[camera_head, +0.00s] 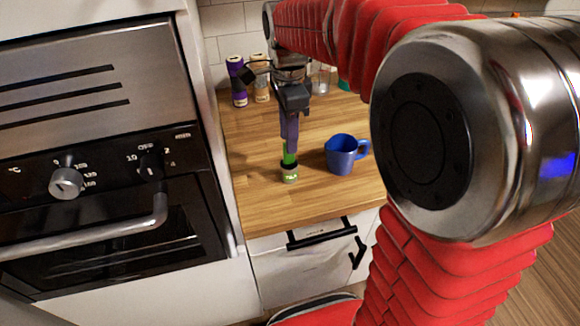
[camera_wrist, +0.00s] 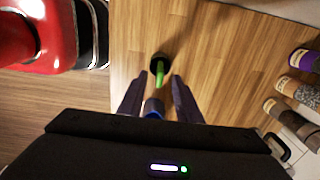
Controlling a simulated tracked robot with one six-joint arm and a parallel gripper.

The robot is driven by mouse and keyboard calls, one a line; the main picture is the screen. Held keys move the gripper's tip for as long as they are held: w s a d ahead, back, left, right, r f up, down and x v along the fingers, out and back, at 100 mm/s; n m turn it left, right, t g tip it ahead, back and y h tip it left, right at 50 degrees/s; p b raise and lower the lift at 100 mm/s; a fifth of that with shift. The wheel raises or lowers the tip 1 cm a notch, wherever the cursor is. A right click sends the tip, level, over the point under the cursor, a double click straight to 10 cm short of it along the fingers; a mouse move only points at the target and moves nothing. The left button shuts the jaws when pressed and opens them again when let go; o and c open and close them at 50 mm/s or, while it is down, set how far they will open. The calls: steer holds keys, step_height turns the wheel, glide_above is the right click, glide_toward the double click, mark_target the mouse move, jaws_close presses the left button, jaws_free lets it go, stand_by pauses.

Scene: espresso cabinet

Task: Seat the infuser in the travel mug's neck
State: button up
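A small olive-green vessel with a black collar (camera_head: 290,174), seemingly the travel mug, stands upright on the wooden counter. Its dark round top (camera_wrist: 160,60) shows ahead of the fingers in the wrist view. A slim bright green piece (camera_head: 289,156), seemingly the infuser, rises from the collar; it also shows in the wrist view (camera_wrist: 160,77). How deep it sits I cannot tell. My gripper (camera_head: 291,147) points down just above the green piece. In the wrist view my gripper's fingers (camera_wrist: 159,80) are apart on either side of it, with gaps visible.
A blue handled mug (camera_head: 341,158) stands close to the right of the gripper in the head view. An oven (camera_head: 100,180) is at the left. The counter's front left (camera_head: 265,210) is clear.

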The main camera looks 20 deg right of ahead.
mark_target(289, 161)
step_height(289, 161, down, 3)
steer(key=shift+f, duration=0.15)
stand_by(0.5)
jaws_close()
stand_by(0.4)
